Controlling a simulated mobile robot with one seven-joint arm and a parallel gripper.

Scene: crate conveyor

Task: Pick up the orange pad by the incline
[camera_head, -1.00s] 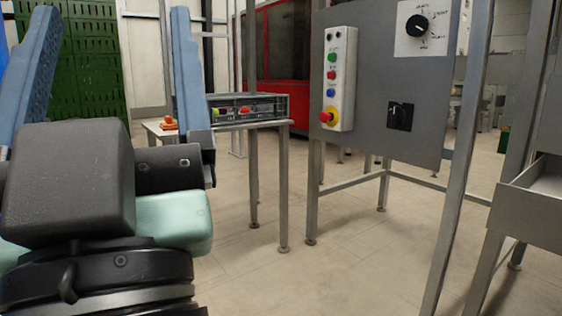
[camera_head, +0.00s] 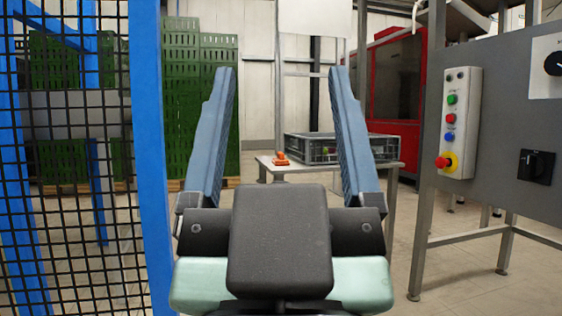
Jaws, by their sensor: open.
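The orange pad (camera_head: 281,158) is small in the picture and rests near the left edge of a grey table (camera_head: 397,163), in front of a dark crate. It shows between the two blue fingers of my gripper (camera_head: 281,72), well beyond them. My gripper is open and empty, its fingers pointing away from me. I cannot make out an incline for certain; a sloped metal part (camera_head: 458,22) shows at the top right.
A grey open crate (camera_head: 300,150) stands on the table. A blue-framed mesh fence (camera_head: 151,160) is close on the left. A grey control panel stand (camera_head: 500,120) is on the right. Green stacked crates (camera_head: 200,90) and a red machine (camera_head: 397,75) stand behind.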

